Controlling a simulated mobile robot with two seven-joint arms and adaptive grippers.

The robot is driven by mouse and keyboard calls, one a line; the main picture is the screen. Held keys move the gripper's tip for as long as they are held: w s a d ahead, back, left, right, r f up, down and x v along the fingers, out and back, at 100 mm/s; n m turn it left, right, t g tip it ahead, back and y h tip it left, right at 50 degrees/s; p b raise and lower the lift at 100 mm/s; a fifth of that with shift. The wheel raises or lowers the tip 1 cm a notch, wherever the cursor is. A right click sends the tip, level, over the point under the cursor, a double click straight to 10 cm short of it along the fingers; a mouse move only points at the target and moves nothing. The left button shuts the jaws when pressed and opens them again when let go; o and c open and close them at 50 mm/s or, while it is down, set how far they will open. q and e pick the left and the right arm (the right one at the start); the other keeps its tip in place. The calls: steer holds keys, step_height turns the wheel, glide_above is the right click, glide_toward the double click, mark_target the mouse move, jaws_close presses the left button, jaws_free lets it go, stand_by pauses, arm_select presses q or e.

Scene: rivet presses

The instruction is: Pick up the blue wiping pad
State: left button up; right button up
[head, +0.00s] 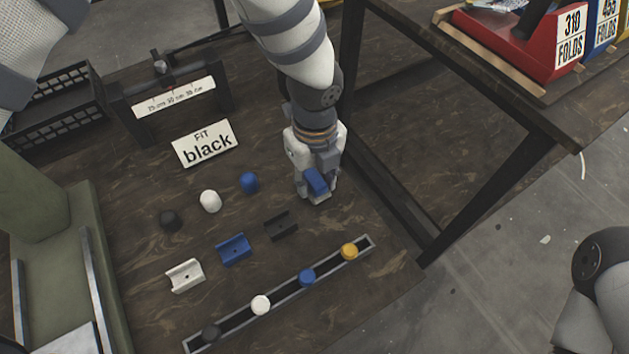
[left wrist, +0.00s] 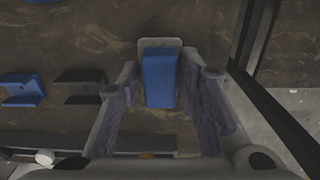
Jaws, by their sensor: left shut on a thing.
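The blue wiping pad (head: 317,181) is a small blue block with a pale grey edge under it. It is between the fingers of my left gripper (head: 316,190), which points down at the table's right part. In the left wrist view the pad (left wrist: 160,80) lies lengthwise between the two fingers of the left gripper (left wrist: 163,85), which are shut on it. I cannot tell whether the pad touches the table. My right gripper is out of view.
Left of the gripper stand black, white and blue caps (head: 249,183) and white, blue and black brackets (head: 281,225). A rail (head: 306,294) with several coloured knobs lies in front. A sign reading "FIT black" (head: 206,143) stands behind. A dark frame post (head: 480,200) is close on the right.

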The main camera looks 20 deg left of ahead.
arm_select(q)
steer(key=s+d+r+p, duration=0.2)
steer(key=s+r+p, duration=0.3)
steer(key=s+r, duration=0.6)
steer(key=s, duration=0.2)
steer(key=shift+s+r, duration=0.35)
steer(key=shift+s, duration=0.05)
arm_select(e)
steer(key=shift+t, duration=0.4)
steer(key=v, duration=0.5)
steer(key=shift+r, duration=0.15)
arm_select(q)
steer(key=o, duration=0.5)
steer(key=shift+c, duration=0.2)
steer(key=c, duration=0.4)
